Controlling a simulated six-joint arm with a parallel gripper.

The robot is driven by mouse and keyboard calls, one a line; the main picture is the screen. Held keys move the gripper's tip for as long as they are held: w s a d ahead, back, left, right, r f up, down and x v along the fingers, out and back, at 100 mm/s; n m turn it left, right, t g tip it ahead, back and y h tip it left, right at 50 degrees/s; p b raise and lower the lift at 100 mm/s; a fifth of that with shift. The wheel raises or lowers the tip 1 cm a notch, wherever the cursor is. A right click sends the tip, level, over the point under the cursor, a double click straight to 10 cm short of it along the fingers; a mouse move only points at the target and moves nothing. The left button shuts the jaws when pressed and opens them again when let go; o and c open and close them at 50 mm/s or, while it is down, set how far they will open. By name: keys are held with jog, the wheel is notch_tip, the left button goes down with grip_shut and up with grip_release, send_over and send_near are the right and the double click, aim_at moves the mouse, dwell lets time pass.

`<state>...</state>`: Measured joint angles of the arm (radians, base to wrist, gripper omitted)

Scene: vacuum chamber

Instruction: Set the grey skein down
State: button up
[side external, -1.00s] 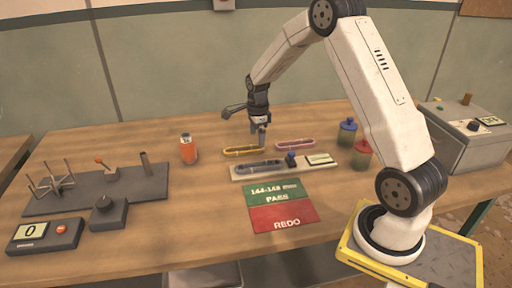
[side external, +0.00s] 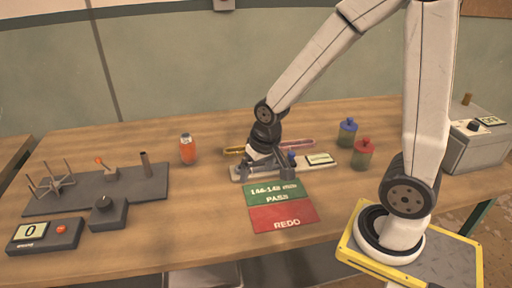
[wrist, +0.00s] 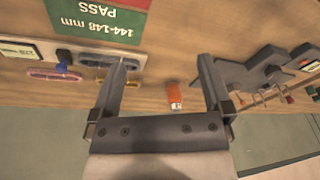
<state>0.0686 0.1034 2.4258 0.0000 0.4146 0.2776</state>
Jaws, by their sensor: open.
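The grey skein (wrist: 92,61) lies on the pale measuring plate (wrist: 134,67) in the wrist view. My gripper (wrist: 165,63) is open with nothing between its fingers. Its left finger overlaps the skein's right end in that view; I cannot tell whether they touch. In the side view my gripper (side external: 268,171) is low over the plate (side external: 236,176) and mostly hides the skein. The plate has a blue knob (side external: 291,156) and a small display (side external: 319,159).
A yellow skein (side external: 232,150) and a pink skein (side external: 300,143) lie behind the plate. The green PASS area (side external: 277,195) and red REDO area (side external: 284,218) are in front. An orange bottle (side external: 187,150) stands left; blue-capped (side external: 347,132) and red-capped (side external: 363,154) jars stand right.

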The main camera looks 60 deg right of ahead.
jog(key=s+a+n, duration=0.1)
jog(key=n, duration=0.1)
jog(key=s+a+n, duration=0.1)
jog(key=s+n, duration=0.1)
jog(key=shift+s+a, duration=0.1)
jog(key=shift+s, duration=0.15)
